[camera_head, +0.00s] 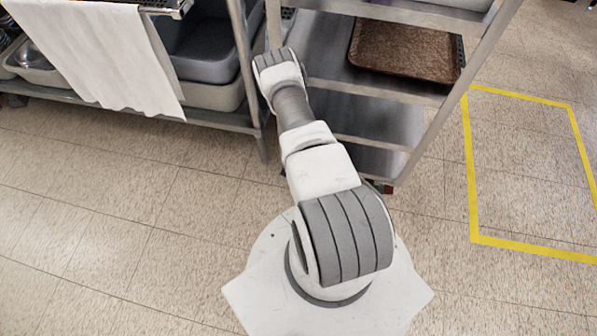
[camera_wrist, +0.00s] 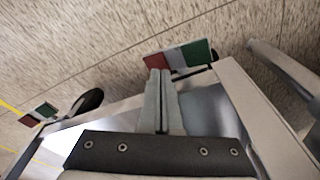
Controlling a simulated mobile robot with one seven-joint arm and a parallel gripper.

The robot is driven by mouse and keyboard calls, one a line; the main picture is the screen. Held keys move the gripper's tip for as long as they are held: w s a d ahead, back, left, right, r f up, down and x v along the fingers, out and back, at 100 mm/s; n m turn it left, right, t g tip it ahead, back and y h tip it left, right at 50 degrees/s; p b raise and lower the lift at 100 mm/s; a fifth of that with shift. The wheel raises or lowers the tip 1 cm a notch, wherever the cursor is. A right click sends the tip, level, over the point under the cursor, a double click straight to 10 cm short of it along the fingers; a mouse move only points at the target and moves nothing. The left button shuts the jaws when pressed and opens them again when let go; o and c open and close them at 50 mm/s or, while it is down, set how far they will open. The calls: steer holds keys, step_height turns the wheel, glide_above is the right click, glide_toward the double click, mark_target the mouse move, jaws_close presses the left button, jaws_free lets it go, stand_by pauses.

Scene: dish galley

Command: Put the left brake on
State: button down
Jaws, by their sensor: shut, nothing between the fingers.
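The left brake (camera_wrist: 180,58) is a small pedal in the wrist view, with a red part, a pale middle and a green part. It sits at a lower corner of the shelf cart (camera_head: 417,135), and a dark wheel shows partly behind it. My gripper (camera_wrist: 160,74) is shut and empty, its fingertips overlapping the pedal's lower edge in the picture; I cannot tell whether they touch. The right brake (camera_wrist: 40,113), also red, pale and green, is at the other corner beside a black wheel. In the head view my arm hides the left brake and gripper.
A brown tray (camera_head: 405,50) lies on a cart shelf. A steel table with a white towel (camera_head: 95,50) and grey tubs (camera_head: 205,50) stands left, its leg (camera_wrist: 285,65) close to the left brake. Yellow tape (camera_head: 471,170) outlines clear floor at right.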

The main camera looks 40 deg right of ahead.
step_height(320, 180, up, 6)
steer(key=p, duration=0.3)
steer(key=shift+f, duration=0.15)
stand_by(0.7)
